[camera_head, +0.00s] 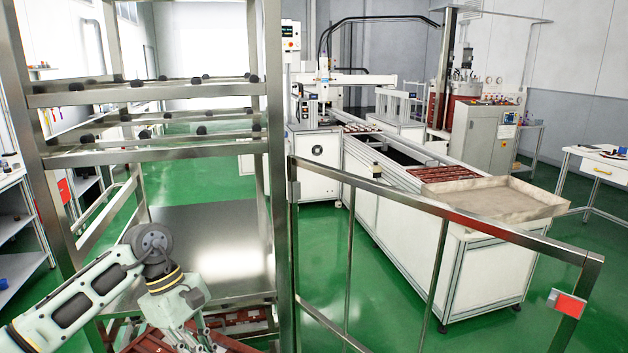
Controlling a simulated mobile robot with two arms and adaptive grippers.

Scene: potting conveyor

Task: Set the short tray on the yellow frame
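My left arm comes in from the lower left, and its gripper (203,343) points down at the bottom edge of the head view, inside the metal rack (278,190). Its fingertips are small and partly cut off, so I cannot tell whether they are open or shut. Red-brown trays (240,318) lie low in the rack, around and below the gripper; I cannot tell whether it touches one. A wide, shallow beige tray (490,198) rests on the near end of the conveyor. I cannot tell which tray is the short one. No yellow frame is clearly visible. My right gripper is not in view.
The rack's posts and bare steel shelf (215,240) stand close to my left arm. A metal rail gate (440,208) with a red-and-white tag (566,303) stands between me and the white conveyor (470,270). Green floor (390,325) is clear behind the gate.

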